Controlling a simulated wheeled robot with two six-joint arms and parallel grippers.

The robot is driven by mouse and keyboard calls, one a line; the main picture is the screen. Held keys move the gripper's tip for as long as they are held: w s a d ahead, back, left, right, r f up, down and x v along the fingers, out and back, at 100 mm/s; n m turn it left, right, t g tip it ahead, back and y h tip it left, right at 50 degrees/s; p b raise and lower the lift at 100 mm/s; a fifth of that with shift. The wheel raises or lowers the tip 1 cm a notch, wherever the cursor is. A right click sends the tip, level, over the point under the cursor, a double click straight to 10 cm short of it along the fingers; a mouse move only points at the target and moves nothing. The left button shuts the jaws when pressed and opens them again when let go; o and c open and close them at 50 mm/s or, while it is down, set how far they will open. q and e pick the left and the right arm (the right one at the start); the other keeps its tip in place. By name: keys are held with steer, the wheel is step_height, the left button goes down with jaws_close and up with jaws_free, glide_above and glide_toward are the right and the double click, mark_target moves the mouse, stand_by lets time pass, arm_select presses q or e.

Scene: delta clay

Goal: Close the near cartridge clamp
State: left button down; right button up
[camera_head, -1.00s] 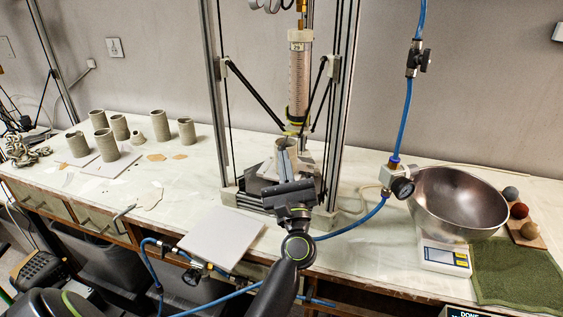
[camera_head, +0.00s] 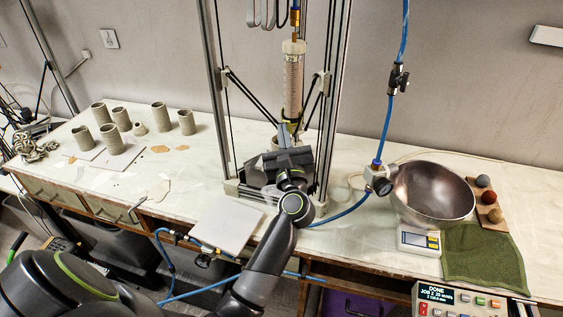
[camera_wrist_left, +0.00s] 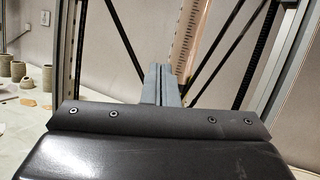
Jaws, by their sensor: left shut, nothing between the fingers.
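The clear cartridge (camera_head: 293,80) stands upright inside the printer frame, with a cream collar (camera_head: 293,46) at its top and a yellowish fitting (camera_head: 290,114) at its lower end. I cannot tell which part is the clamp or whether it is open. My left gripper (camera_head: 284,132) is shut and empty, just below and in front of the cartridge's lower end in this view. In the left wrist view the shut fingers (camera_wrist_left: 161,84) point toward the frame, and the graduated cartridge (camera_wrist_left: 188,38) shows tilted behind them. The gripper hides much of the print bed. My right gripper is not in view.
Metal posts (camera_head: 214,90) and black diagonal rods (camera_head: 250,92) surround the cartridge. A blue hose (camera_head: 387,125) and a steel bowl (camera_head: 433,192) stand to the right. Clay cylinders (camera_head: 111,138) stand at left. A pale tile (camera_head: 226,224) lies at the table's front edge.

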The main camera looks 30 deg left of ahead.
mark_target(286, 122)
arm_select(q)
steer(key=shift+w+a+r, duration=0.2)
steer(key=shift+w+r, duration=0.8)
steer(key=shift+r, duration=0.2)
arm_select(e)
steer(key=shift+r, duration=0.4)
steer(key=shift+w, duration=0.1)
